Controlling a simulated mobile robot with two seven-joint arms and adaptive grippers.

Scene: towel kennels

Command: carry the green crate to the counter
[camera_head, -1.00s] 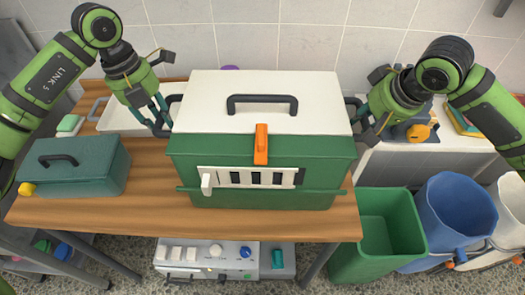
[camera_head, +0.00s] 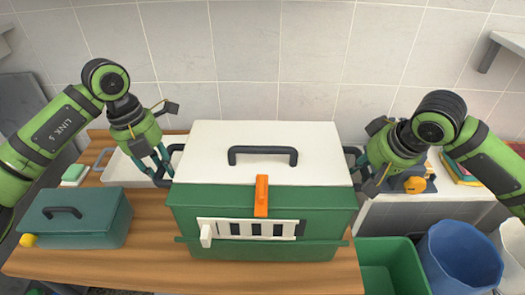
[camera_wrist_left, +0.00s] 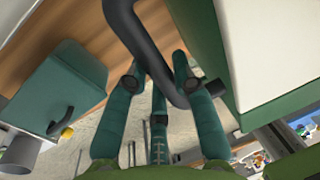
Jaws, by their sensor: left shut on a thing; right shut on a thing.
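The green crate (camera_head: 260,215) has a white lid with a dark top handle, an orange latch and a white barred front. It is upright over the wooden table (camera_head: 155,225); I cannot tell whether its base touches the wood. My left gripper (camera_head: 164,168) is shut on the crate's left dark side handle, which also shows between the fingers in the left wrist view (camera_wrist_left: 150,50). My right gripper (camera_head: 366,178) is at the right side handle and shut on it, partly hidden by its own wrist. A pale counter (camera_head: 420,211) stands to the right.
A teal toolbox (camera_head: 90,228) and a white tray (camera_head: 118,168) are on the table's left. A yellow-orange object (camera_head: 414,185) and folded cloths (camera_head: 460,168) lie on the counter. Green (camera_head: 385,250) and blue (camera_head: 460,255) bins stand below, right of the table.

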